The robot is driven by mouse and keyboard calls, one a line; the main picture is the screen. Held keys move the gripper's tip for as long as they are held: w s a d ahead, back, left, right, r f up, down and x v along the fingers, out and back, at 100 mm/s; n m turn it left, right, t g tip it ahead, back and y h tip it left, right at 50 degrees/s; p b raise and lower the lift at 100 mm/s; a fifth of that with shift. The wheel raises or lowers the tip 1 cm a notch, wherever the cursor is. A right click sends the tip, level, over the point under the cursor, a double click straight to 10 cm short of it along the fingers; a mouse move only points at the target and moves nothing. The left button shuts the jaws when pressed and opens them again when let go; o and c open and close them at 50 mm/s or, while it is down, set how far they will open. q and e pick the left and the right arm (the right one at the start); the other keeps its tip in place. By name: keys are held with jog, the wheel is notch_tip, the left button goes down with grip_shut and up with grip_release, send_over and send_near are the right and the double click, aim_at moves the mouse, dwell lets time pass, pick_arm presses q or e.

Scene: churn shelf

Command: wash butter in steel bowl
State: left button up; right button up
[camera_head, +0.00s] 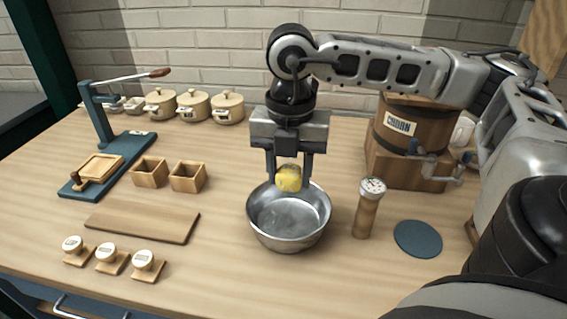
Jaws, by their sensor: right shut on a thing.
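The yellow butter lump (289,179) is between the fingers of my right gripper (289,183), which is shut on it. The gripper points down and holds the butter over the back part of the steel bowl (262,228). The bowl is round and stands upright on the wooden table. Its inside looks smooth and grey; whether it holds water I cannot tell for sure. My left gripper is not in view.
A wooden churn (407,128) stands behind right. A thermometer-topped wooden post (367,212) and a blue disc (418,239) are right of the bowl. A board (143,222), stamps (108,257), small boxes (187,177) and a lever press (104,130) stand left. Lidded pots (194,106) line the back.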

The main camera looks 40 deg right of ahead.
aim_at(288, 225)
jog(key=shift+f, duration=0.6)
notch_tip(288, 225, down, 2)
jog(key=shift+f+b, duration=0.15)
jog(key=shift+b, duration=0.85)
notch_tip(288, 225, down, 3)
jog(key=b, duration=0.3)
jog(key=shift+f, duration=0.1)
notch_tip(288, 225, down, 2)
jog(key=shift+b, duration=1)
jog(key=shift+f+b, duration=0.5)
jog(key=shift+f, duration=0.1)
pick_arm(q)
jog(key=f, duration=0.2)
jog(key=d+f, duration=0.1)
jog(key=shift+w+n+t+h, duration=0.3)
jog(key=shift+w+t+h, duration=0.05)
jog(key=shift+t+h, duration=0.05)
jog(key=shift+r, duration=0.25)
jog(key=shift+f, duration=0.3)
pick_arm(e)
jog(key=shift+w+a, duration=0.2)
jog(key=shift+w, duration=0.05)
pick_arm(q)
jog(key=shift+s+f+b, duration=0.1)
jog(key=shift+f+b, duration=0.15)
jog(key=shift+b, duration=0.05)
pick_arm(e)
jog(key=shift+s+d, duration=0.15)
jog(key=shift+s, duration=0.05)
